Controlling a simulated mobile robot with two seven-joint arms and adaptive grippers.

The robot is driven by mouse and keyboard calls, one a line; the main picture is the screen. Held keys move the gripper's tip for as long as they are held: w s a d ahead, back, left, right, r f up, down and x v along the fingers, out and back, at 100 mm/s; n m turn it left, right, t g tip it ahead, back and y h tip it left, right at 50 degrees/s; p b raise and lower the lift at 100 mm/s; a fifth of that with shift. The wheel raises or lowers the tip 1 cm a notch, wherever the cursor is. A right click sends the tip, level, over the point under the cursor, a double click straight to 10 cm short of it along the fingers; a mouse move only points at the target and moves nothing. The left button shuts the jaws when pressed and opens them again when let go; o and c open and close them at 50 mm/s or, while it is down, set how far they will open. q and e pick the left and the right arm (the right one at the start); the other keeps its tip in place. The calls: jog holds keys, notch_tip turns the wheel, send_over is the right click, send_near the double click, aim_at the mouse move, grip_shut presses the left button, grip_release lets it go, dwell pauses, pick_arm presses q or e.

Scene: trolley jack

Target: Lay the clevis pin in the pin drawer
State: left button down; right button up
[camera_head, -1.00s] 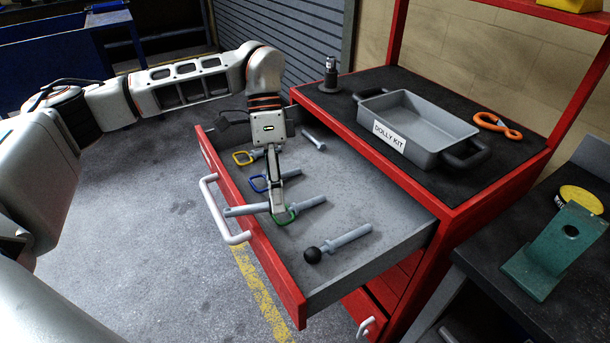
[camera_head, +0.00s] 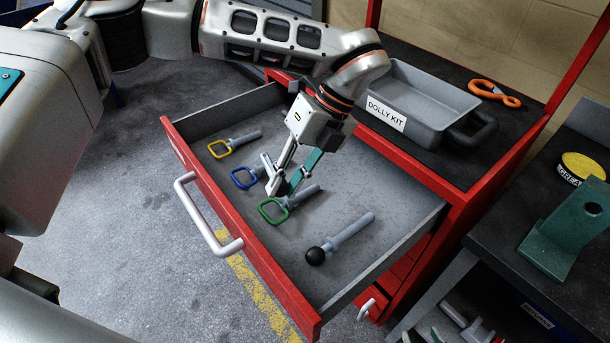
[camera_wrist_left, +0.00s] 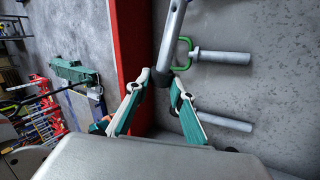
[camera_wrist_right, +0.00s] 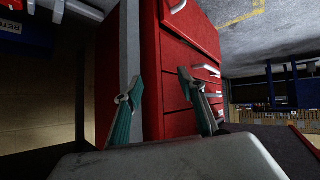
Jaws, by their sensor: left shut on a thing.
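The pin drawer (camera_head: 335,212) stands pulled out of the red cabinet, its front at the left. My left gripper (camera_head: 277,187) is inside it, low over the floor, shut on a grey pin (camera_head: 266,163). In the left wrist view the held pin (camera_wrist_left: 173,38) is a tilted grey rod between the fingertips (camera_wrist_left: 162,80). I cannot tell if it touches the drawer floor. Close by lie pins with a yellow (camera_head: 218,149), a blue (camera_head: 241,179) and a green handle (camera_head: 272,211). My right gripper (camera_wrist_right: 155,88) is open and empty, beside a red cabinet.
A black-knobbed pin (camera_head: 347,231) lies towards the drawer's near end. Bare floor shows around it. The DOLLY KIT tray (camera_head: 418,100) and orange-handled tool (camera_head: 492,92) sit on the cabinet top. A teal bracket (camera_head: 566,238) and yellow-lidded tin (camera_head: 584,168) stand on the right bench.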

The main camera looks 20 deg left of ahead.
pick_arm(q)
jog(key=s+d+f+m+t+y+b, duration=0.15)
jog(key=d+m+t, duration=0.35)
jog(key=m, duration=0.6)
jog(key=m+t+h+b, duration=0.2)
jog(key=m+t+h, duration=0.15)
jog(key=m, duration=0.55)
send_over(368, 194)
jog(key=shift+s+a+f+y, duration=0.15)
jog(key=shift+s+f, duration=0.05)
jog(key=shift+f, duration=0.25)
jog(key=shift+s+a+f+y, duration=0.15)
jog(key=shift+s+f, duration=0.05)
jog(key=shift+f, duration=0.25)
jog(key=shift+w+d+f, duration=0.1)
jog(key=shift+w+d, duration=0.2)
jog(key=shift+w, duration=0.15)
notch_tip(368, 194, down, 3)
jog(key=shift+f, duration=0.15)
jog(key=shift+f, duration=0.45)
